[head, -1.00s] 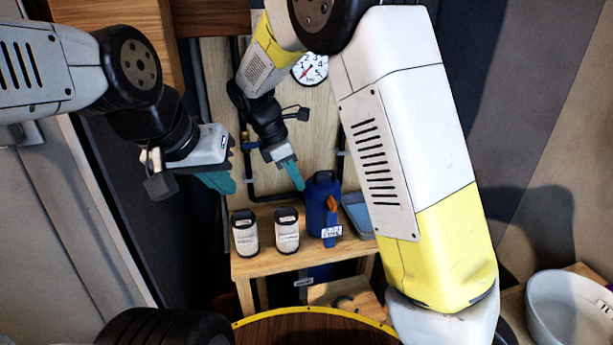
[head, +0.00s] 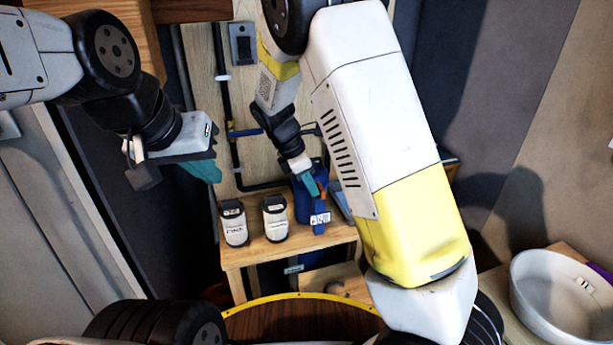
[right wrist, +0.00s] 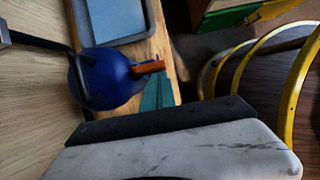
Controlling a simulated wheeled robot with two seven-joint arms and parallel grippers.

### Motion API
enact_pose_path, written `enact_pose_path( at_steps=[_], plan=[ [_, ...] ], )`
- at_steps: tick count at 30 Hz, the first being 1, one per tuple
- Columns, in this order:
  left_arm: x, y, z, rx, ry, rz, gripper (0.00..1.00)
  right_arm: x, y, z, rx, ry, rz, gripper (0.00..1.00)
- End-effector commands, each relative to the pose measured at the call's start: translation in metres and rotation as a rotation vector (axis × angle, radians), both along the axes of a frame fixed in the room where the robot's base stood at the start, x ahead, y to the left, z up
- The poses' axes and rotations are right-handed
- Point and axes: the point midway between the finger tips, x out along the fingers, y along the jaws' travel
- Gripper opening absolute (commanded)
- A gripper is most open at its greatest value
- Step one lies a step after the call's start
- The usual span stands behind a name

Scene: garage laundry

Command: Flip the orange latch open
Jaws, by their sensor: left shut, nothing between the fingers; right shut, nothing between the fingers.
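A blue container (head: 305,211) stands on the small wooden shelf with a tag on its front. It also shows in the right wrist view (right wrist: 103,87), seen from above. The orange latch (right wrist: 148,68) sticks out from its side. In the head view the latch is mostly hidden by my right gripper. My right gripper (head: 312,189) is shut and empty, with its teal fingertips just in front of the container's upper part. In the right wrist view its teal fingertips (right wrist: 157,91) are beside the latch; I cannot tell if they touch. My left gripper (head: 206,171) is shut and empty, away to the left.
Two white canisters (head: 234,224) (head: 275,218) stand left of the container on the wooden shelf (head: 285,252). A blue-grey tray (right wrist: 117,17) lies beside the container. Dark pipes run up the wall panel. A white basin (head: 561,298) sits at the right.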

Motion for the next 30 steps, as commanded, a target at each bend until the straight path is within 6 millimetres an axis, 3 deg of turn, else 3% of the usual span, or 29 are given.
enact_pose_path(
  at_steps=[30],
  plan=[
    [0.0,0.0,0.0,0.0,0.0,0.0,0.0,-0.0041,-0.0048,0.0005,0.001,0.0,0.17,0.0]
  ],
)
